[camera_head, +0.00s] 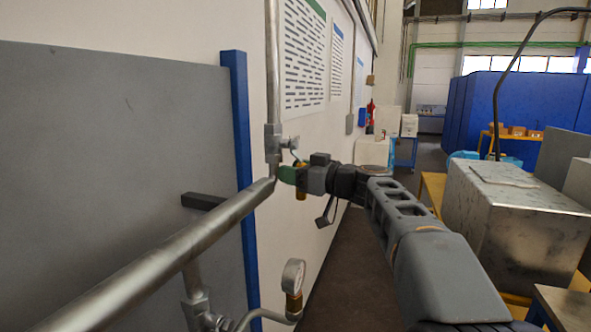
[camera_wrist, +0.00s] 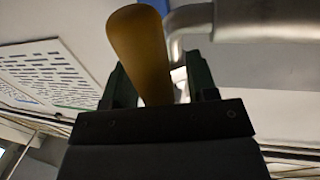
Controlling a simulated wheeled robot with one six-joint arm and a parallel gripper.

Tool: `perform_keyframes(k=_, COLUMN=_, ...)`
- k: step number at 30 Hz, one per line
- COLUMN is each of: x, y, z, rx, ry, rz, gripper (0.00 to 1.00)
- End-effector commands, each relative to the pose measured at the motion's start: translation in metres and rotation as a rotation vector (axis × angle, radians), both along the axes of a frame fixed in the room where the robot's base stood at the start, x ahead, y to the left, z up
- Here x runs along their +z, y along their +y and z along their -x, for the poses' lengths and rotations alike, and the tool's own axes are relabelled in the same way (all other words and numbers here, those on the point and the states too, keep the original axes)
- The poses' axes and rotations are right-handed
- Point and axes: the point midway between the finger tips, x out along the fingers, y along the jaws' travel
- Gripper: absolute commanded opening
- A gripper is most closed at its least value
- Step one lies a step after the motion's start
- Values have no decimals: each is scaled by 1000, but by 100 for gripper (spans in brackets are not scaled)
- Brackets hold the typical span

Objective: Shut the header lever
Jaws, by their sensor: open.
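The header pipe (camera_head: 165,255) is a thick grey metal pipe running diagonally from the lower left up to the wall. A thin vertical pipe with a metal valve body (camera_head: 273,143) meets its far end. The lever's tan-yellow grip (camera_head: 301,193) shows just below my gripper (camera_head: 288,175). In the wrist view the grip (camera_wrist: 140,45) is large and tapered, and it appears between the dark green fingers of my gripper (camera_wrist: 158,80). The fingers are apart. Contact with the grip cannot be told. The lever's joint to the valve is mostly hidden by my gripper.
A blue post (camera_head: 240,160) and grey panel (camera_head: 110,150) are at left. A metal box (camera_head: 515,225) stands at right beside my arm. Open floor (camera_head: 335,260) lies between.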

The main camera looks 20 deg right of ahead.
Motion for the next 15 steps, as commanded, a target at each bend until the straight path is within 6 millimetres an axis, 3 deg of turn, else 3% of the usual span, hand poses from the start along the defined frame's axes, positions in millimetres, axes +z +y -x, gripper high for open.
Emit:
perform_keyframes(k=6, x=0, y=0, z=0, rx=0, ry=0, rz=0, gripper=53)
perform_keyframes(k=15, x=0, y=0, z=0, rx=0, ry=0, rz=0, gripper=25)
